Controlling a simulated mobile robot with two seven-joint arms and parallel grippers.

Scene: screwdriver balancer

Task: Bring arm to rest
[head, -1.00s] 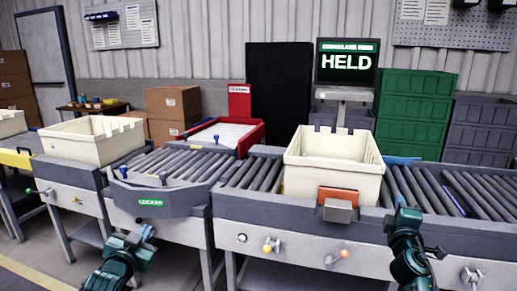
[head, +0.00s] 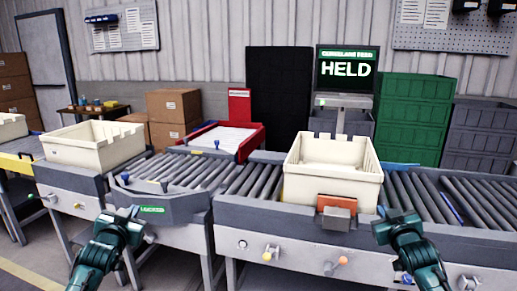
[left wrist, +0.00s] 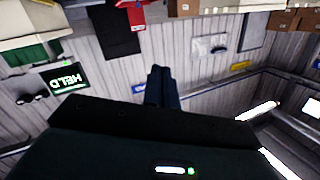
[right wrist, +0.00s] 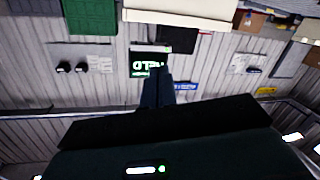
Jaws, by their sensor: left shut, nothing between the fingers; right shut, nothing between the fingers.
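My left gripper (head: 129,213) is in front of the conveyor at the lower left of the head view, below the curved section with the green LOCKED label (head: 152,210). Its fingers (left wrist: 160,88) are together and empty in the left wrist view. My right gripper (head: 392,213) is at the lower right of the head view, by the conveyor's front edge. Its fingers (right wrist: 156,88) are together and empty in the right wrist view. Both wrist views show the wall upside down.
A cream bin (head: 330,188) stands on the right conveyor behind an orange-faced block (head: 337,201). Another cream bin (head: 93,150) stands on the left conveyor. A red-rimmed tray (head: 249,145) is behind the rollers. A screen (head: 346,69) reads HELD. Knobs (head: 270,253) project from the conveyor front.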

